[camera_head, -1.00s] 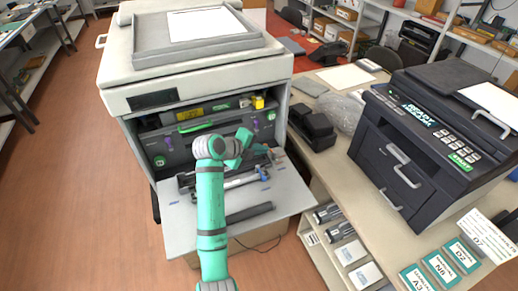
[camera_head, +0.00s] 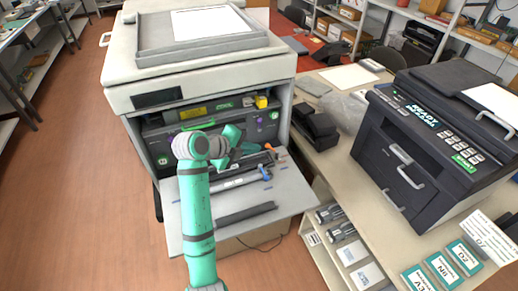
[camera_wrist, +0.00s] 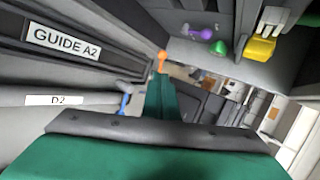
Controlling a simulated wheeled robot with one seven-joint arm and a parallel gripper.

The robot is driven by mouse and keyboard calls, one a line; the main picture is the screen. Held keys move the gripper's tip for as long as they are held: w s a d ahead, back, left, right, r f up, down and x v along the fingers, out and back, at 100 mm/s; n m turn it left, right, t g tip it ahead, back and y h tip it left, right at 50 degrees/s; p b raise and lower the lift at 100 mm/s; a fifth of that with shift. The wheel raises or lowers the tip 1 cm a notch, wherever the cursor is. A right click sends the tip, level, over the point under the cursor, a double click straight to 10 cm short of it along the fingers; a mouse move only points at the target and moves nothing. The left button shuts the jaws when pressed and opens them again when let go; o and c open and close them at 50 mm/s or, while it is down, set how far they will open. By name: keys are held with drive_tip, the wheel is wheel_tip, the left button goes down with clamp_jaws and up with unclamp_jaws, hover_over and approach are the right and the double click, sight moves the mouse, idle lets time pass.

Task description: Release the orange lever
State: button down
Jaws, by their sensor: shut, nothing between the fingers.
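The orange lever (camera_head: 269,147) is small and stands at the right side of the copier's open front, by the inner end of the pulled-out tray. In the wrist view the orange lever (camera_wrist: 161,61) is upright, just beyond my fingertips. My gripper (camera_head: 250,148) reaches into the open front from the left, beside the lever. In the wrist view my teal fingers (camera_wrist: 161,82) are together with nothing between them. The tips appear very close to the lever's base; I cannot tell whether they touch it.
A blue lever (camera_wrist: 124,100) is left of my fingers, by a dark unit labelled GUIDE A2 (camera_wrist: 70,40). Purple (camera_wrist: 203,32), green (camera_wrist: 218,47) and yellow (camera_wrist: 261,46) parts are beyond. Dark bars lie on the grey tray (camera_head: 190,225). A black printer (camera_head: 420,140) stands at right.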

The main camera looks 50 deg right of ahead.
drive_tip(key=shift+v, duration=1.25)
